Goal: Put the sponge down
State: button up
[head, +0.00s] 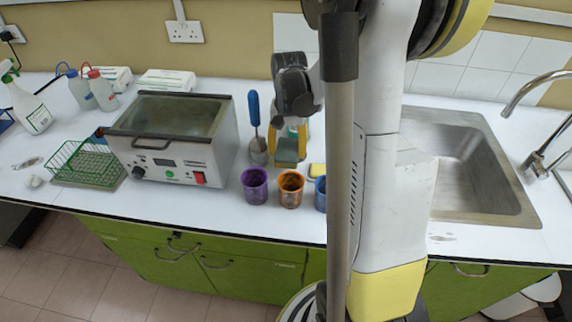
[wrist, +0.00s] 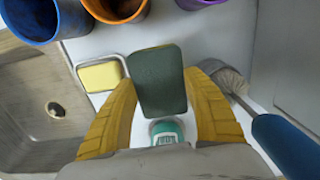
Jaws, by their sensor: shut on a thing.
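The sponge (wrist: 158,80) has a dark green face and sits between the yellow fingers of my gripper (wrist: 163,90) in the wrist view. My gripper is shut on it. In the head view the gripper (head: 288,140) holds the sponge (head: 287,156) over the back of the counter, behind the cups. I cannot tell how far the sponge is above the counter.
A yellow block in a pale dish (wrist: 100,76) lies beside the sponge. Purple (head: 255,186), orange (head: 291,189) and blue (wrist: 28,20) cups stand close by. A blue-handled brush (head: 254,110), a teal-topped bottle (wrist: 167,131), the sink (head: 470,165) and a bath (head: 175,140) are around.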

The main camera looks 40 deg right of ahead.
jog(key=shift+w+a+f, duration=0.1)
jog(key=shift+a+f, duration=0.1)
jog(key=shift+f+b, duration=0.95)
jog(key=shift+f, duration=0.95)
jog(key=shift+f+b, duration=0.4)
jog(key=shift+f, duration=0.1)
jog(key=o, duration=1.1)
jog(key=shift+c, duration=0.2)
